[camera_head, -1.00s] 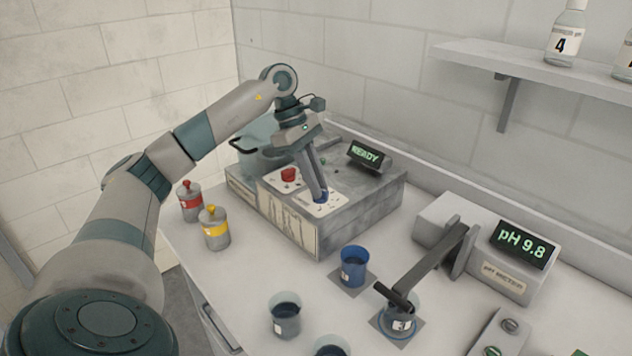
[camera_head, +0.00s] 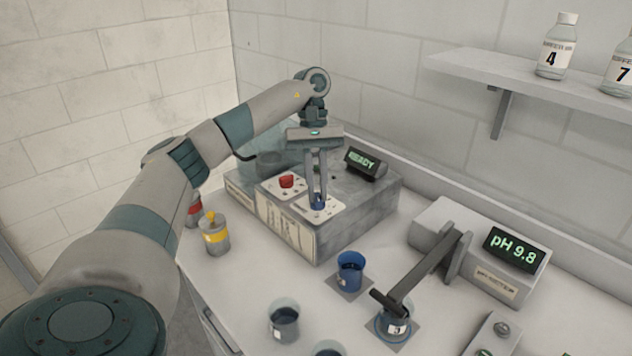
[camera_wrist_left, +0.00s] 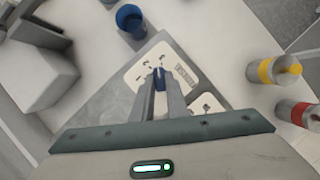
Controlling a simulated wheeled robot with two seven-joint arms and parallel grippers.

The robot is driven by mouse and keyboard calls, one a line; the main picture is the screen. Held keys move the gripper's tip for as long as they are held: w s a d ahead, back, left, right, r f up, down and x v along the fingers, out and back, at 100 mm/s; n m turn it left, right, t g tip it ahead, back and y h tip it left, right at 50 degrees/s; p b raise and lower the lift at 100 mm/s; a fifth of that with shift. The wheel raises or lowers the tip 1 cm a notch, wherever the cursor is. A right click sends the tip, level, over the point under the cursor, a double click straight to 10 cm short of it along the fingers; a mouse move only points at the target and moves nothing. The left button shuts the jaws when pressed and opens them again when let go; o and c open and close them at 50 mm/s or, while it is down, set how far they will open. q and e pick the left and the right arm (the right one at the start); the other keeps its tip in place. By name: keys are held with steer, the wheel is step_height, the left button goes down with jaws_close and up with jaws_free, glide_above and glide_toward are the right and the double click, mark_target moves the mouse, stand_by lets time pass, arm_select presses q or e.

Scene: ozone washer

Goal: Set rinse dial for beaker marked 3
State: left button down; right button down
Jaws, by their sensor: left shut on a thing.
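The ozone washer (camera_head: 353,219) is a grey box with two white dial plates on top. A blue dial (camera_head: 317,203) sits on the nearer plate, and a red dial (camera_head: 286,181) on the other. My left gripper (camera_head: 317,196) points down and is shut on the blue dial, which also shows in the left wrist view (camera_wrist_left: 159,73). A READY display (camera_head: 361,162) stands on the washer. A beaker (camera_head: 394,324) with a dark mark on its label stands under the pH meter's arm; I cannot read the mark surely. My right gripper is not in view.
A blue beaker (camera_head: 350,271) and a clear beaker (camera_head: 284,320) stand in front of the washer. The pH meter (camera_head: 484,256) reads 9.8. A yellow-banded bottle (camera_head: 214,234) stands left of the washer. A shelf (camera_head: 480,72) holds bottles marked 4 and 7.

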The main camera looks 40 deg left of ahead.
arm_select(q)
steer(key=shift+r+m, duration=0.25)
steer(key=shift+m, duration=0.15)
steer(key=shift+w+f+m+g+y+p, duration=0.15)
steer(key=shift+m+g+y+p, duration=0.2)
steer(key=shift+m+p, duration=0.35)
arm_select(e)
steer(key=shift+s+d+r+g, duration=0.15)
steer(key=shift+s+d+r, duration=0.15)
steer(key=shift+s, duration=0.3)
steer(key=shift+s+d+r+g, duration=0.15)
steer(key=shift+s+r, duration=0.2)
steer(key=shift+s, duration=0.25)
arm_select(q)
steer(key=c, duration=1.7)
jaws_free()
steer(key=shift+f, duration=0.1)
steer(key=shift+c, duration=0.2)
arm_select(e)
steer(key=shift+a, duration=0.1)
